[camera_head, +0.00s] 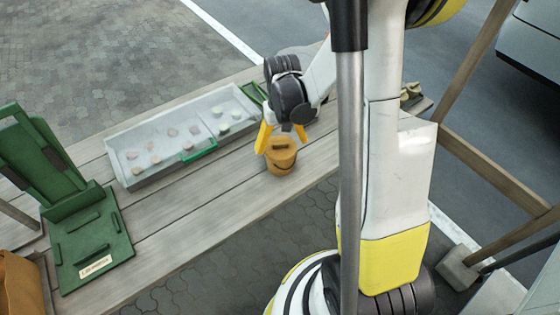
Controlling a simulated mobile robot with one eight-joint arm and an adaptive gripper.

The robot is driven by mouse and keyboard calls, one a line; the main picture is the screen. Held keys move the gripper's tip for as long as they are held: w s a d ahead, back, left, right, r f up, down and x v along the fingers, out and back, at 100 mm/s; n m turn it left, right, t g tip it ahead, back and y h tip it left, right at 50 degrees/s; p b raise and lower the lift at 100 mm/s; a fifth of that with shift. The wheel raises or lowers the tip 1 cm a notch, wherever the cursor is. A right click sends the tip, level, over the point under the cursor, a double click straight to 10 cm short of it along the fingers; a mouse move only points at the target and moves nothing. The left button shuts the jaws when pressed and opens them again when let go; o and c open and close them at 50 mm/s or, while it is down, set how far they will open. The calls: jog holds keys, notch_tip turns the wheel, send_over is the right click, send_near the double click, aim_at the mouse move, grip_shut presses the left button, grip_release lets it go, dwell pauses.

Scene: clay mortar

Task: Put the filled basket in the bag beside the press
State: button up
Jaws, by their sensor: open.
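A small ochre basket (281,163) stands upright on the wooden table near its front edge. A brown piece shows at its top; I cannot tell what lies inside. My gripper (282,144) is open, its yellow fingers spread at the basket's rim, one at the left and one at the right. I cannot tell whether they touch it. The green press (91,232) stands at the left end of the table. An orange-brown bag (19,285) is beside it at the bottom left corner, partly cut off by the frame; its opening is not clearly visible.
A grey tray (140,182) with several small pale pieces and a green-handled divider lies behind the basket, to the left. Bare planks (190,215) lie between basket and press. Wooden posts (490,170) stand at the right.

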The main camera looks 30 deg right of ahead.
notch_tip(320, 180, down, 4)
jog(key=shift+w+r+b, duration=0.15)
jog(key=shift+r+b, duration=0.1)
jog(key=shift+b, duration=0.35)
jog(key=shift+r, duration=0.1)
jog(key=c, duration=1.3)
jog(key=shift+o, duration=0.2)
jog(key=shift+r, duration=0.1)
notch_tip(320, 180, up, 4)
jog(key=shift+r+p, duration=0.1)
jog(key=shift+p, duration=1.15)
jog(key=s+d+r+p, duration=0.3)
jog(key=s+r, duration=0.3)
jog(key=s, duration=0.4)
jog(key=shift+s+d+r+p, duration=0.3)
jog(key=shift+s+d+p, duration=0.1)
jog(key=shift+d, duration=0.2)
